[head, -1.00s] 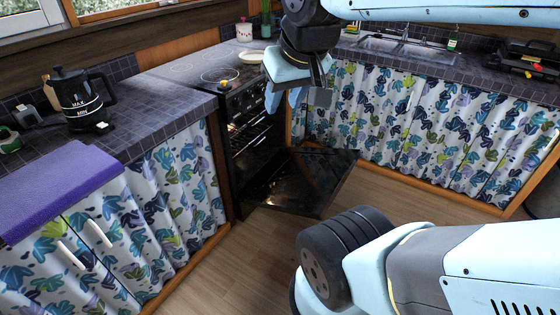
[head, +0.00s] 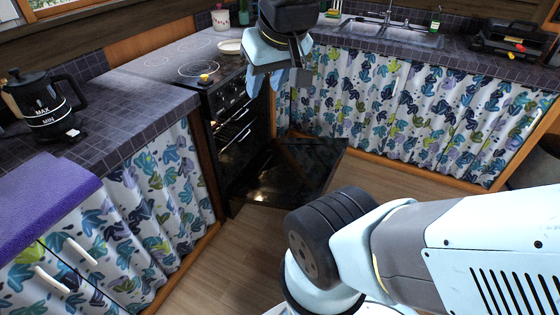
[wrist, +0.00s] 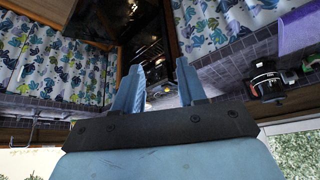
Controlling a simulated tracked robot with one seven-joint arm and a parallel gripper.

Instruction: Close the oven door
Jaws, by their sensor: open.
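The black oven (head: 232,135) stands between the left counter and the back curtains. Its door (head: 305,165) is folded down open, low above the wooden floor, and the dark interior shows. My gripper (head: 285,80) is in front of the oven's upper part, well above the door, open and empty. In the wrist view the gripper's two fingers (wrist: 158,92) are spread apart with nothing between them, and the dark oven (wrist: 150,35) shows beyond them, upside down. I see no contact between the gripper and the door.
A black kettle (head: 48,105) and a purple cloth (head: 40,205) are on the left counter. A sink (head: 395,32) is at the back. Wooden floor (head: 190,270) is free before the oven.

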